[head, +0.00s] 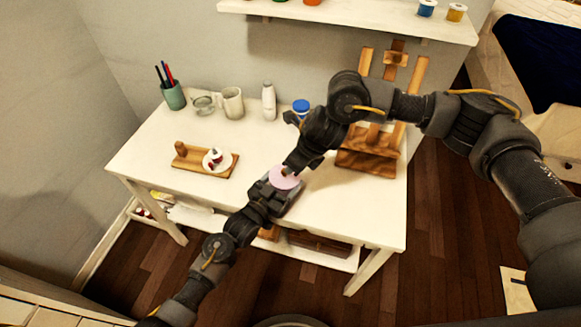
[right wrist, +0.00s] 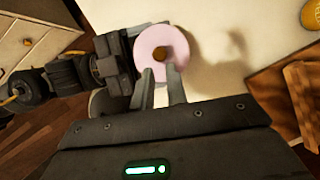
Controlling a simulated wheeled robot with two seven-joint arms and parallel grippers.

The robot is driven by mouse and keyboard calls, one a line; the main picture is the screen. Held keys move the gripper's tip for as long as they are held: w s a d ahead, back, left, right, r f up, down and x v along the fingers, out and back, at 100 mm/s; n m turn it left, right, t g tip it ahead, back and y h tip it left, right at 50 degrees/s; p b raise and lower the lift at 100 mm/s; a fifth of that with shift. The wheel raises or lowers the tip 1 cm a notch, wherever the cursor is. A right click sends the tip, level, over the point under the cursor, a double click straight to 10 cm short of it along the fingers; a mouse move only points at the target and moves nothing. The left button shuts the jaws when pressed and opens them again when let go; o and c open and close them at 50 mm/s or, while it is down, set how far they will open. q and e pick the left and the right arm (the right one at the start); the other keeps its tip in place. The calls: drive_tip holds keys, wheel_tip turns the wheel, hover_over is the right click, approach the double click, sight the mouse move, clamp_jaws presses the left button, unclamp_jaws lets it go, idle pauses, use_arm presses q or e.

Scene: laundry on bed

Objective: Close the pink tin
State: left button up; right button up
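The pink tin shows as a round pink top (head: 284,178) with a small brown knob, near the front edge of the white table; it also shows in the right wrist view (right wrist: 148,45). I cannot tell whether this top is seated, as its sides are hidden. My left gripper (head: 276,192) is right at the tin, with dark parts on either side of it; its grip on the tin is unclear. My right gripper (head: 292,168) is above the pink top. In the right wrist view its two fingers (right wrist: 160,72) are apart, with the knob just past their tips.
The white table (head: 245,145) holds a wooden board (head: 190,165) with a small plate, a green pen cup (head: 173,97), a mug (head: 232,103), a white bottle (head: 269,101) and a blue-lidded jar (head: 301,107). A wooden easel (head: 365,162) stands at the right. The table's front left is clear.

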sight(286, 177)
drive_tip(key=shift+s+d+r, duration=0.15)
drive_tip(key=shift+r, duration=0.2)
use_arm(q)
drive_tip(key=o, duration=1.5)
drive_tip(key=shift+c, duration=0.2)
drive_tip(key=b+v, duration=0.1)
drive_tip(key=v, duration=0.9)
drive_tip(key=shift+s+a, duration=0.3)
use_arm(e)
drive_tip(key=shift+f, duration=0.55)
use_arm(q)
drive_tip(key=shift+f, duration=0.15)
use_arm(e)
drive_tip(key=shift+f, duration=0.1)
drive_tip(key=shift+b+x, duration=1.35)
drive_tip(key=shift+b, duration=0.15)
use_arm(q)
wheel_tip(286, 177, down, 2)
drive_tip(key=shift+f, duration=0.25)
